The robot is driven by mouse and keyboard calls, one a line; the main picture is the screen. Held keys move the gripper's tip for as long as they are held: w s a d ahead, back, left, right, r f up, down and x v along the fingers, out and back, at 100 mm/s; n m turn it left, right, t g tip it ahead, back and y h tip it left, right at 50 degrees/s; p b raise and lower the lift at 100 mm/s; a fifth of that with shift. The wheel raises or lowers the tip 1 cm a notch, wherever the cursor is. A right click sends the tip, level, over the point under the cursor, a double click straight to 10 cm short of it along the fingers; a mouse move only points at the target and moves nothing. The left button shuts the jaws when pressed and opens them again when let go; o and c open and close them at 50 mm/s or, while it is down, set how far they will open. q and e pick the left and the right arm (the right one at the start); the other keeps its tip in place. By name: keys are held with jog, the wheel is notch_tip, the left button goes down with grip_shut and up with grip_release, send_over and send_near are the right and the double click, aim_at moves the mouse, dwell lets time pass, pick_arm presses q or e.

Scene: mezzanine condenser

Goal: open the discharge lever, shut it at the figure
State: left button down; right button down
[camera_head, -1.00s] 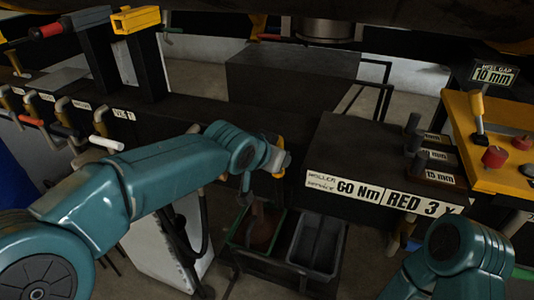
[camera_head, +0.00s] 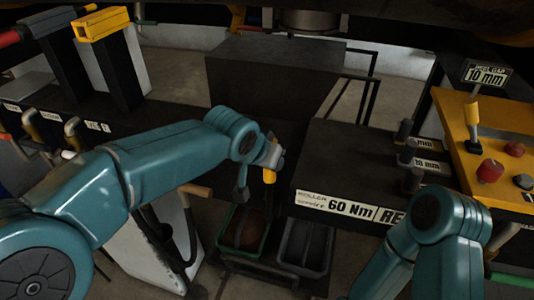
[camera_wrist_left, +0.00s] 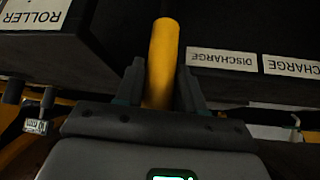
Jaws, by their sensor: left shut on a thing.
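The discharge lever's yellow handle (camera_head: 270,175) shows in the head view, at the front of the dark machine and left of the "60 Nm" label. My left gripper (camera_head: 268,158) is at this handle. In the left wrist view the yellow handle (camera_wrist_left: 163,62) stands between the two dark fingers (camera_wrist_left: 160,88), which are shut on it. A "DISCHARGE" label (camera_wrist_left: 222,60) is on the dark face beside it. The lever's lower end and pivot are hidden. My right arm shows at the lower right, but its gripper is out of view.
Below the lever stand a green-rimmed bin (camera_head: 243,233) with brown contents and a grey bin (camera_head: 304,247). A yellow panel (camera_head: 505,165) with red knobs and a "10 mm" sign (camera_head: 486,74) is at the right. Several levers line the left bench.

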pick_arm(q)
jog(key=shift+w+r, duration=0.1)
jog(key=shift+r, duration=0.1)
jog(key=c, duration=1)
grip_release()
jog(key=shift+o, duration=1.1)
jog(key=shift+f, duration=0.15)
jog(key=shift+a+r, duration=0.1)
jog(key=shift+r, duration=0.15)
jog(key=b+v, duration=0.2)
jog(key=v, duration=1.4)
jog(key=shift+b, duration=0.4)
